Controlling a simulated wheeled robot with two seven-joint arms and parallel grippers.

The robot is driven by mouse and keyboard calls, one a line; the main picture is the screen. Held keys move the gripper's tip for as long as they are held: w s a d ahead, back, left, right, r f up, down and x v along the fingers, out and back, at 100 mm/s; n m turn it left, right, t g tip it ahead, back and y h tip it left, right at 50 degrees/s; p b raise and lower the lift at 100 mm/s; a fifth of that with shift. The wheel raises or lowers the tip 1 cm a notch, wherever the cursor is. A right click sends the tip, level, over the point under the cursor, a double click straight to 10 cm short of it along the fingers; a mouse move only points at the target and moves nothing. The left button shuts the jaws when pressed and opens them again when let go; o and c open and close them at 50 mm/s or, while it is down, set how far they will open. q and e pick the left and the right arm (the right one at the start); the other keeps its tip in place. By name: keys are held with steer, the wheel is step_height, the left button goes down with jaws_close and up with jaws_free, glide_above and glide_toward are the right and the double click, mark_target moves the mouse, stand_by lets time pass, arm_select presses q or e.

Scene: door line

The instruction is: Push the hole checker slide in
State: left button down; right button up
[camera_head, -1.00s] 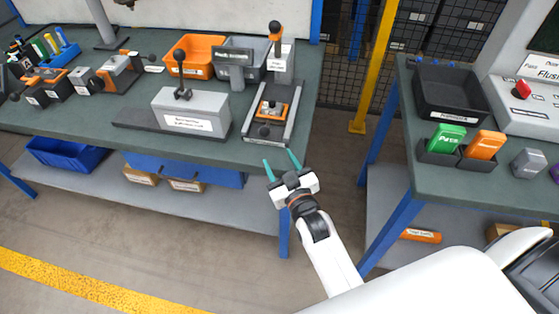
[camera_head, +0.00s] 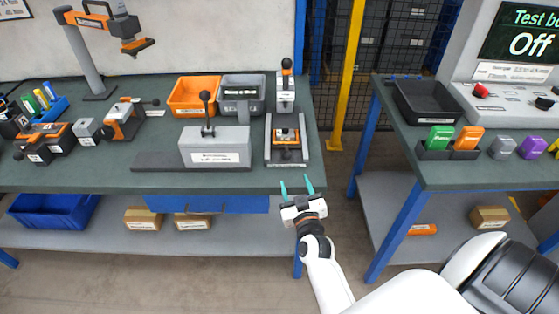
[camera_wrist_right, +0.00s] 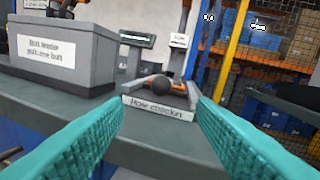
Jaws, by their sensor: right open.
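The hole checker (camera_head: 287,152) is a grey tray-like fixture with an orange and black slide (camera_head: 287,136) inside, at the right end of the left bench. In the right wrist view the hole checker (camera_wrist_right: 160,108) faces me with its label, and a dark ball knob (camera_wrist_right: 161,85) stands just behind the label. My right gripper (camera_head: 297,184) is open and empty, in front of the bench's front edge and just short of the checker. Its teal fingers frame the checker in the wrist view, apart from it. My left gripper is not in view.
A grey block fixture with a lever (camera_head: 214,147) stands left of the checker. An upright grey fixture with a black-knobbed lever (camera_head: 286,92) stands behind it. Orange (camera_head: 194,97) and grey (camera_head: 243,108) bins are at the back. A floor gap separates the right bench (camera_head: 440,170).

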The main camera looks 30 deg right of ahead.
mark_target(288, 160)
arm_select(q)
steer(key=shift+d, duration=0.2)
arm_select(e)
steer(key=x, duration=1.1)
steer(key=shift+d, duration=0.1)
steer(key=shift+c, duration=0.4)
